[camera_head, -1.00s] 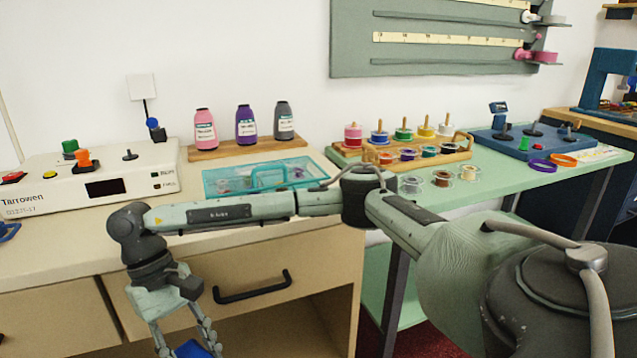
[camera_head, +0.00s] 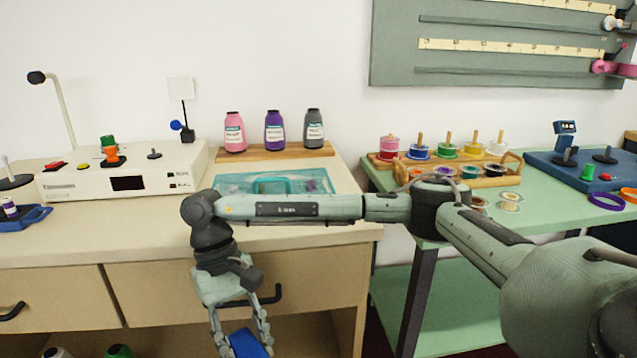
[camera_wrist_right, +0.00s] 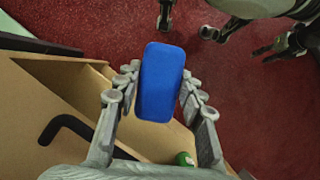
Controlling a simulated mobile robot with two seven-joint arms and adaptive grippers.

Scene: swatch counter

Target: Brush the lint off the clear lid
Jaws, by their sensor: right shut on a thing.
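A clear teal lid or case (camera_head: 232,183) with a teal handle lies flat on the beige counter. My right forearm crosses in front of its near edge. Small dark specks show at its right end, but I cannot tell whether they are lint. My right gripper (camera_head: 243,344) hangs below the counter top, in front of the drawers, pointing down. It is shut on a blue block-shaped thing (camera_head: 248,344), perhaps a brush; no bristles show. In the right wrist view the blue thing (camera_wrist_right: 160,82) sits between the fingers.
Behind the lid, several bottles stand on a wooden board (camera_head: 280,153). A white control box (camera_head: 130,172) is at left. A spool rack (camera_head: 470,175) stands on the green table at right. The drawer handle (camera_head: 272,295) sticks out beside my right gripper.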

